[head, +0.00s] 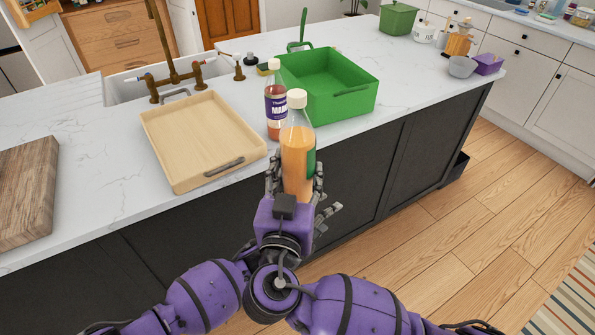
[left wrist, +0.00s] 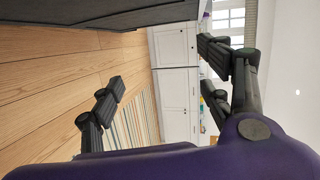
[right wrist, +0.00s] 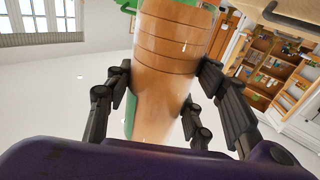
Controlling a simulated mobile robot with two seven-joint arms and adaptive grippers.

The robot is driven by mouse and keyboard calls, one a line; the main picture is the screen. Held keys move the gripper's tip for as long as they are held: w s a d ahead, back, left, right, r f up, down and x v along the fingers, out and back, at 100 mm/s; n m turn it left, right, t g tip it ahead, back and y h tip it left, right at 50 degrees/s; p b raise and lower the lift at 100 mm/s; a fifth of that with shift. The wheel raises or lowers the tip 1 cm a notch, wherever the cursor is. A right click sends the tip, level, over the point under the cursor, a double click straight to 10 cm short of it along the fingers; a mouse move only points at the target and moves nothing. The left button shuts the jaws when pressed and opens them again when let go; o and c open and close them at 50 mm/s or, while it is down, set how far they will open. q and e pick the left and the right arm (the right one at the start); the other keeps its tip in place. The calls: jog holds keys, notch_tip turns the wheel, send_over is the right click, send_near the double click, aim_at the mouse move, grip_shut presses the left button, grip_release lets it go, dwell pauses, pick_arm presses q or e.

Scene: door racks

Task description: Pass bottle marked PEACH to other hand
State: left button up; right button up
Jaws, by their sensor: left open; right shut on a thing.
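A bottle of orange liquid with a white cap (head: 298,140) stands upright above the near counter edge, in the middle of the head view. A strip of green label shows on its right side; no name is readable. My right gripper (head: 295,182) is shut on this bottle, and the right wrist view shows its fingers (right wrist: 165,82) on both sides of the bottle body (right wrist: 168,55). My left gripper (left wrist: 160,80) is open and empty in the left wrist view. In the head view the two hands overlap, so their spacing is hard to tell.
A second bottle with a purple label starting "MA" (head: 275,103) stands on the counter just behind. A wooden tray (head: 185,180) is left of it and a green bin (head: 350,105) right. A cutting board (head: 25,190) lies far left. Open floor (head: 450,220) is at right.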

pick_arm(q)
jog(key=s+a+f+n+g+y, duration=0.1)
jog(key=s+a+f+n+y, duration=0.2)
jog(key=s+a+n, duration=0.4)
jog(key=s+a+f+n+g+y, duration=0.1)
jog(key=s+a+f+n+y, duration=0.2)
jog(key=s, duration=1.3)
jog(key=s+a+f+n+g+y, duration=0.1)
jog(key=s+a+f+n+y, duration=0.3)
jog(key=s+a+n, duration=0.8)
notch_tip(320, 180, down, 2)
jog(key=a+n, duration=0.1)
jog(key=n, duration=0.2)
jog(key=shift+s+a+f, duration=0.15)
jog(key=shift+s+f, duration=0.05)
jog(key=shift+s, duration=0.1)
